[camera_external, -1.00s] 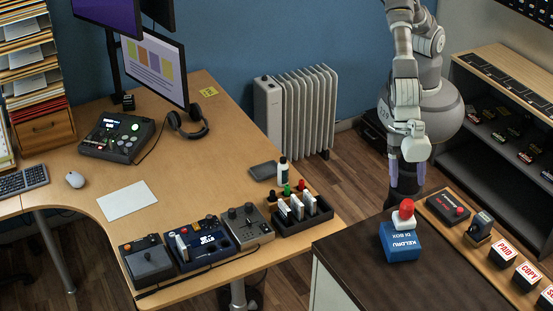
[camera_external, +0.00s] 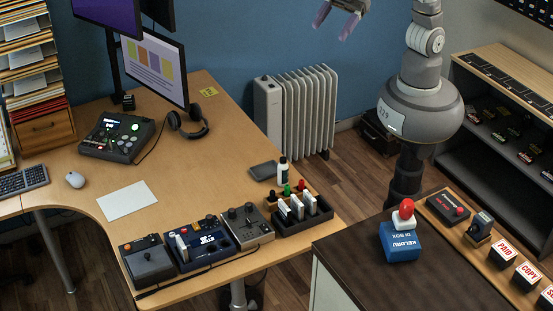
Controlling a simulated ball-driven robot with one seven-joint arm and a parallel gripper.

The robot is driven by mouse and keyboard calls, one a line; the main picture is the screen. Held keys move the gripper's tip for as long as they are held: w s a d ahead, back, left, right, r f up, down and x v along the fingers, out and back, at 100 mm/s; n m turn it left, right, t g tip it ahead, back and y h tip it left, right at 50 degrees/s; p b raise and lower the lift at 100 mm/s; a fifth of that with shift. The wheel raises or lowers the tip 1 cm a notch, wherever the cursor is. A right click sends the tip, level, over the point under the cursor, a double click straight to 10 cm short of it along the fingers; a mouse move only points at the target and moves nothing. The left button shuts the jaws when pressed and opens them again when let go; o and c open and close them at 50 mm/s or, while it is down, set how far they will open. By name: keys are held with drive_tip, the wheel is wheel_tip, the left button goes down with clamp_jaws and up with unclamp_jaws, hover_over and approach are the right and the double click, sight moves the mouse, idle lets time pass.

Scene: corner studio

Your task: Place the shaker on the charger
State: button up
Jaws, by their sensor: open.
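A red-topped object with a pale lower part, which looks like the shaker (camera_external: 405,210), stands on a blue DI box (camera_external: 400,243) on the dark counter at the right. A small dark square pad, which looks like the charger (camera_external: 262,170), lies bare on the desk near its right edge, beside a white bottle with a dark cap. My gripper (camera_external: 331,32) is high at the top of the view, in front of the blue wall. Its two pale purple fingers are apart with nothing between them. It is far above and left of the shaker, and well above the pad.
The white bottle (camera_external: 283,170) stands close to the pad's right side. A dark holder (camera_external: 302,222) with upright cards and small coloured bottles sits in front. Control boxes (camera_external: 202,246) line the desk's front edge. A white radiator (camera_external: 305,112) stands behind.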

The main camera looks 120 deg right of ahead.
drive_tip(key=s+d+r+m+t+h, duration=0.1)
drive_tip(key=s+d+r+m+t, duration=0.1)
drive_tip(key=s+d+r, duration=0.4)
drive_tip(key=s+d+r+m+t+h, duration=0.2)
drive_tip(key=s+d+r, duration=0.5)
drive_tip(key=d+r, duration=0.7)
wheel_tip(320, 180, up, 4)
drive_tip(key=m+t, duration=0.1)
drive_tip(key=m, duration=0.1)
drive_tip(key=shift+m+t+h, duration=0.3)
drive_tip(key=shift+f, duration=0.15)
